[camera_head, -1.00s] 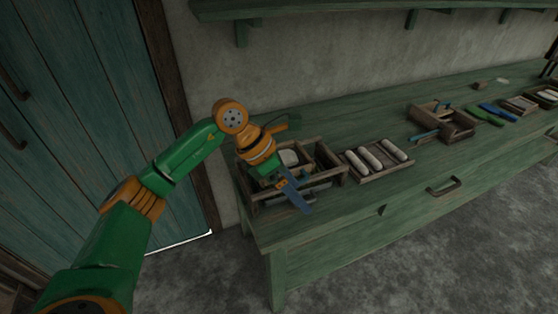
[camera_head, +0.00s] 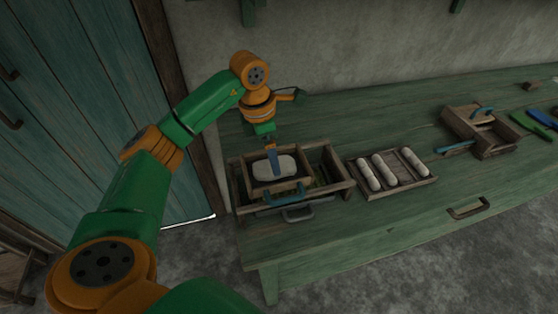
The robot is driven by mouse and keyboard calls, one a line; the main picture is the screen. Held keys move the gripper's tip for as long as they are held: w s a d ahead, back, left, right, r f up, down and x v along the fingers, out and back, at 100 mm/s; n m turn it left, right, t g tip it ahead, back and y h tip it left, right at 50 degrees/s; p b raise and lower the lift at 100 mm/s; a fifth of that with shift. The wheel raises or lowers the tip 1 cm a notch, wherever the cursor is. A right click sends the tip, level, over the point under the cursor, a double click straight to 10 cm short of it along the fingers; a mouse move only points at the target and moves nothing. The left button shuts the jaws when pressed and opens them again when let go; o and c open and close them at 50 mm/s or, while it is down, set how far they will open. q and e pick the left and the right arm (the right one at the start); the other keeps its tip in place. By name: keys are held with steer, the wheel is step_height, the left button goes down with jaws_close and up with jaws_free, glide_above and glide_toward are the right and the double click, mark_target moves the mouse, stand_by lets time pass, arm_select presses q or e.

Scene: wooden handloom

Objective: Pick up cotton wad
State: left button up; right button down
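The cotton wad (camera_head: 288,168) is a white, flattened oval. It lies in a small wooden box inside the larger divided wooden tray (camera_head: 343,184) at the left end of the bench. My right gripper is not in view.
A wooden tray (camera_head: 428,178) with three white rolls stands right of the divided tray on the green bench (camera_head: 350,120). A blue handle (camera_head: 280,196) is at the small box's front. Farther right is another wooden box (camera_head: 495,140) with blue-handled tools.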

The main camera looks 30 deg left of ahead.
arm_select(q)
steer(key=f, duration=0.2)
steer(key=shift+s+d+f+p, duration=0.1)
steer(key=shift+d+f+p, duration=0.15)
steer(key=shift+f+p, duration=0.1)
steer(key=shift+f, duration=0.35)
steer(key=shift+w+f, duration=0.2)
steer(key=shift+w, duration=0.25)
steer(key=shift+s+r, duration=0.1)
steer(key=shift+s, duration=0.05)
steer(key=c, duration=1.2)
steer(key=shift+r+b, duration=0.3)
steer(key=shift+b, duration=0.05)
steer(key=r, duration=0.2)
steer(key=r+b, duration=0.1)
steer(key=shift+d, duration=0.25)
steer(key=s+d+r, duration=0.4)
steer(key=d, duration=0.1)
steer(key=s+d+r, duration=0.5)
steer(key=shift+s+r, duration=0.15)
steer(key=shift+r, duration=0.05)
